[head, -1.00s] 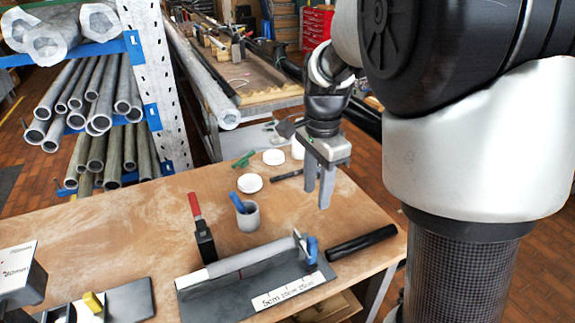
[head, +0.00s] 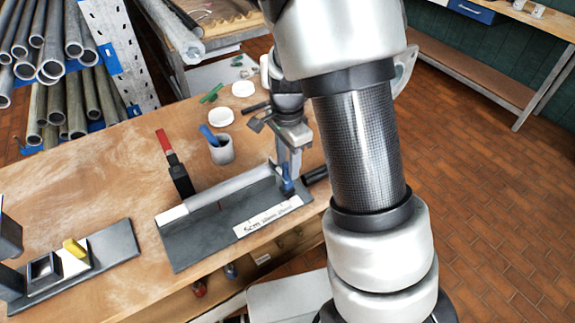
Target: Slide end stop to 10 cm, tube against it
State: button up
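A grey tube (head: 232,187) lies along the back of a dark jig plate (head: 190,246), with a pale end at the left. A white scale strip marked from 5 cm (head: 262,219) runs along the plate's front right. The end stop with its blue part (head: 287,185) stands near the tube's right end, level with the far right of the scale. My gripper (head: 289,168) points down right at the end stop, its fingers overlapping it in the picture. Finger spacing and contact are unclear. Whether the tube touches the stop is hidden by the fingers.
A red-handled clamp (head: 165,142) stands behind the tube. A grey cup (head: 222,152) with a blue marker and white lids (head: 221,117) are farther back. A black tube (head: 316,175) lies right of the jig, partly hidden. A fixture with a yellow part (head: 74,248) is at left.

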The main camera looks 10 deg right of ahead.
jog(key=shift+f, duration=0.55)
grip_shut()
jog(key=s+a+p, duration=0.2)
jog(key=a, duration=0.5)
jog(key=shift+s, duration=0.15)
jog(key=shift+a, duration=0.1)
grip_release()
notch_tip(320, 180, up, 18)
jog(key=p, duration=0.1)
jog(key=shift+f+p, duration=0.25)
jog(key=shift+p, duration=0.05)
